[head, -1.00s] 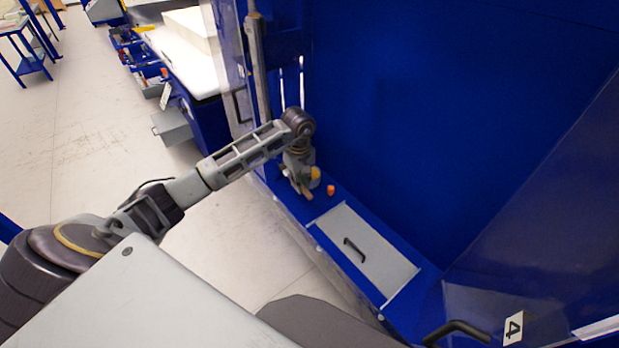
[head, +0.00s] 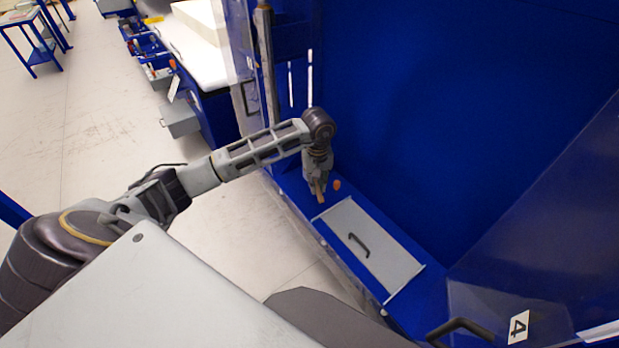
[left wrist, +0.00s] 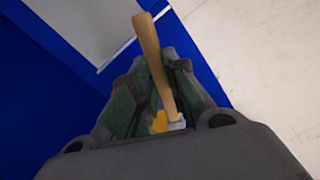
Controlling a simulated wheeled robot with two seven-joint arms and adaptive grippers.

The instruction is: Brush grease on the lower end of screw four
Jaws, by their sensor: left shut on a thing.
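My left gripper (head: 318,188) is low over the blue ledge inside the machine, fingers downward. In the left wrist view it (left wrist: 153,78) is shut on a brush with a wooden handle (left wrist: 148,42). The handle also shows at the fingertips in the head view (head: 321,193). A yellow patch and a pale piece show between the fingers near the palm; I cannot tell if they belong to the brush. A long grey vertical screw (head: 266,60) stands left of the gripper at the machine's side. Its lower end is hard to make out near my arm. My right gripper is out of view.
A small orange object (head: 337,184) sits on the blue ledge beside the gripper. A grey hatch with a black handle (head: 359,244) lies in front. A white-topped bench (head: 196,62) stands behind left.

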